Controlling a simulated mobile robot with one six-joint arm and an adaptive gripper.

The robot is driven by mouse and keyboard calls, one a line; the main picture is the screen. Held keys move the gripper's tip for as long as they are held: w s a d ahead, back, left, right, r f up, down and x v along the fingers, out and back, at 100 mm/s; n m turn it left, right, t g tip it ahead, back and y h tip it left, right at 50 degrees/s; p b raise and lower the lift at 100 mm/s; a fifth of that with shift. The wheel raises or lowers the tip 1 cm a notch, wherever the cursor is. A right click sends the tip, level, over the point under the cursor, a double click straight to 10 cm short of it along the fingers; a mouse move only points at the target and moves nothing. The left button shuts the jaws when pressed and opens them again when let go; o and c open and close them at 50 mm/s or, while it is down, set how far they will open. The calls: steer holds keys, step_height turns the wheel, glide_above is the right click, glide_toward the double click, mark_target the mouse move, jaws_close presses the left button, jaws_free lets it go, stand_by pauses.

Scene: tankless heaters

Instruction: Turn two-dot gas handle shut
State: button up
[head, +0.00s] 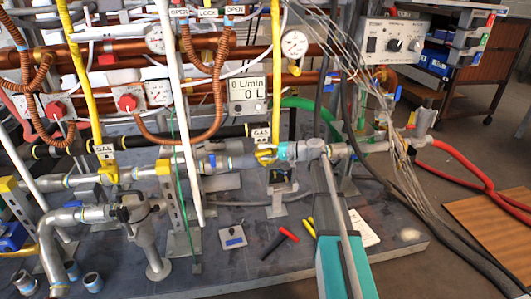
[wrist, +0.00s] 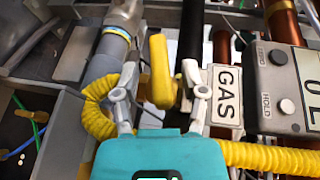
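A yellow gas handle (wrist: 161,72) stands between the two fingers of my gripper (wrist: 160,84) in the wrist view. The fingers are apart, one on each side, with a gap to the handle visible. A white GAS label (wrist: 226,93) is just right of it; I can make out no dots. In the head view my gripper (head: 268,154) is at the yellow handle by the right GAS label (head: 261,134) and partly hides it. A second GAS label (head: 104,152) with yellow fittings (head: 108,173) is at the left, away from my gripper.
A yellow corrugated hose (wrist: 262,157) passes close to my gripper. A flow meter (head: 248,93) reading 0 L is above. Copper pipes and a white pole (head: 180,110) crowd the left. A red-handled tool (head: 280,240) lies on the grey platform.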

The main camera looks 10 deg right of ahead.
steer(key=shift+s+a+p, duration=0.3)
steer(key=shift+s+p, duration=0.05)
steer(key=s+a+r+n+g+h+p, duration=0.1)
steer(key=s+a+n+g+h+p, duration=0.15)
steer(key=s+h+p, duration=0.5)
steer(key=s+a+r+n+g+h+p, duration=0.1)
steer(key=s+g+h+p, duration=0.2)
steer(key=s+p, duration=0.8)
steer(key=s+d+r+h+p, duration=0.1)
steer(key=s+d+h, duration=0.1)
steer(key=s, duration=0.3)
steer(key=s+d+r+h+p, duration=0.1)
steer(key=s+r+h, duration=0.1)
steer(key=s, duration=0.3)
steer(key=shift+s+d+r+g, duration=0.15)
steer(key=shift+d+r+g, duration=0.1)
steer(key=shift+d+g, duration=0.15)
steer(key=shift+h, duration=0.25)
